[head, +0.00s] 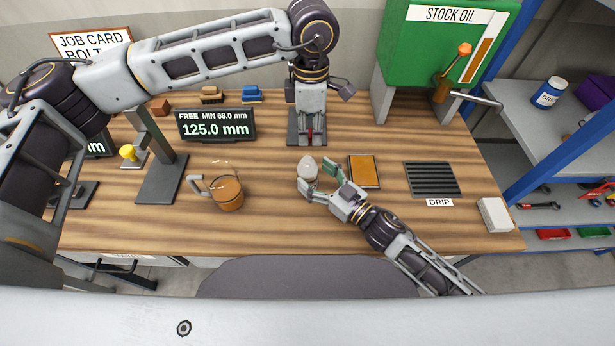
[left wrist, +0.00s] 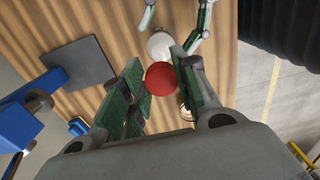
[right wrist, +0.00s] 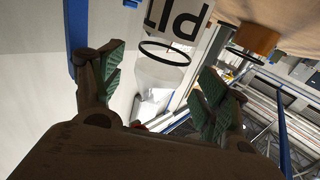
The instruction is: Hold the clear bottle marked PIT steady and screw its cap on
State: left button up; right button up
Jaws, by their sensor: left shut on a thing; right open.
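The clear bottle marked PIT (head: 307,167) stands on the wooden bench, pale and small in the head view. In the right wrist view its label (right wrist: 175,18) is upside down, with a dark ring and clear body below. My right gripper (head: 316,179) is open, its fingers at the near right side of the bottle; I cannot tell whether they touch it. My left gripper (head: 310,132) points down behind the bottle, shut on a round red cap (left wrist: 161,79). In the left wrist view the bottle's pale top (left wrist: 160,45) lies beyond the cap, apart from it.
An orange pad (head: 364,171) and a dark drip grate (head: 433,179) lie to the right. A display (head: 216,124) reading 125.0 mm stands behind the mug. A green stock oil tank (head: 445,50) stands at the back right.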

aim_at(310, 156)
jog(key=shift+x, duration=1.55)
jog(key=shift+c, duration=0.2)
jog(key=c, duration=1.5)
pick_arm(q)
jog(key=shift+f, duration=2.5)
jog(key=shift+f, duration=0.15)
jog(key=shift+f, duration=0.75)
jog(key=shift+f, duration=0.55)
